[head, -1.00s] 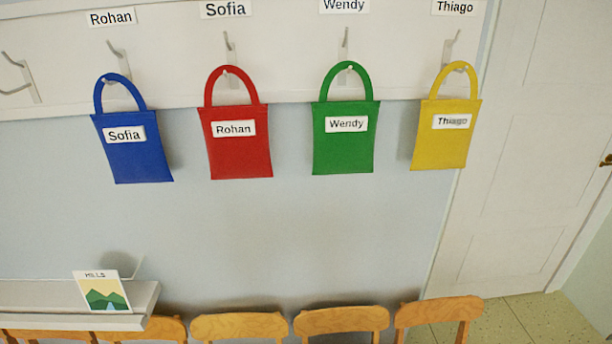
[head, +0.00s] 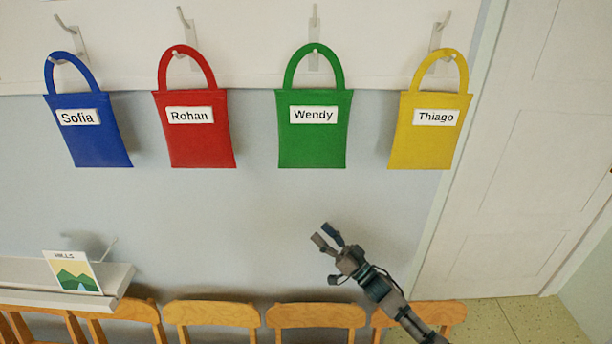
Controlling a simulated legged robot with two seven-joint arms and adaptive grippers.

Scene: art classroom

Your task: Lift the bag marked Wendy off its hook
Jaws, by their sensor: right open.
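The green bag marked Wendy (head: 312,143) hangs by its loop handle from a wall hook (head: 314,40), third from the left in the row of bags. My right gripper (head: 326,236) is below the bag, apart from it, with its two fingers open and nothing between them. Its arm comes in from the lower right. My left gripper is not in view.
A blue bag marked Sofia (head: 92,147), a red bag marked Rohan (head: 197,145) and a yellow bag marked Thiago (head: 424,146) hang alongside. Wooden chairs (head: 316,315) line the wall below. A ledge (head: 118,281) holds a hills picture (head: 74,273). A door (head: 520,180) stands right.

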